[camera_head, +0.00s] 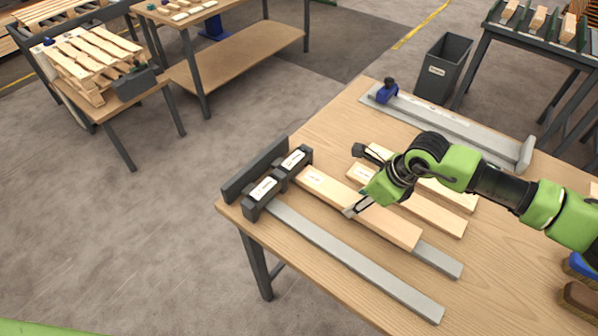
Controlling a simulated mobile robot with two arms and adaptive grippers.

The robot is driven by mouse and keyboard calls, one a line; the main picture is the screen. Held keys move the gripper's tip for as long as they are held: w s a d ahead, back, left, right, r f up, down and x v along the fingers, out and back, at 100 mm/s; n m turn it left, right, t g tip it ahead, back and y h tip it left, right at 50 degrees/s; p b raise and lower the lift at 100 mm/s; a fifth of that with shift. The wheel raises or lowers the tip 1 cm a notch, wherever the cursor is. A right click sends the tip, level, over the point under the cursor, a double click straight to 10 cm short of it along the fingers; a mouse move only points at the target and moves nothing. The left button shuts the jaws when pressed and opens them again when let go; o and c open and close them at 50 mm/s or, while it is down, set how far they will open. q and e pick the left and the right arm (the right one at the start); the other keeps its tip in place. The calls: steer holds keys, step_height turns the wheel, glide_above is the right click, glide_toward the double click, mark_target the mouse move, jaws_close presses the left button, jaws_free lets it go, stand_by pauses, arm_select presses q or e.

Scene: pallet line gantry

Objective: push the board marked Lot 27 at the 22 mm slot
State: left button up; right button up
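A dark slot gauge with two labelled blocks stands at the table's left edge, a near block (263,190) and a far block (294,161). Their labels are too small to read. A pale board (335,191) lies lengthwise on the far grey rail, its left end close to the far block. It bears a small label I cannot read. Two more boards lie behind it, a middle board (430,212) and a back board (455,194), partly hidden by my arm. My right gripper (359,181) is open over the boards, its near finger at the front board. My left gripper is out of view.
The near grey rail (355,258) is bare. A grey measuring bar (455,124) with a blue clamp (387,91) lies along the table's back edge. Blue and brown brush-like items (580,298) sit at the right. A dark bin (444,68) stands behind the table.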

steer(key=shift+s+d+f+b, duration=0.15)
steer(key=shift+d+f+b, duration=0.05)
steer(key=shift+f+b, duration=0.15)
stand_by(0.9)
steer(key=shift+a, duration=0.1)
steer(key=shift+s+d, duration=0.1)
steer(key=shift+d, duration=0.1)
stand_by(0.4)
steer(key=shift+s+d, duration=0.6)
steer(key=shift+d, duration=0.25)
steer(key=o, duration=1.4)
steer(key=shift+w, duration=0.25)
steer(key=shift+r, duration=0.15)
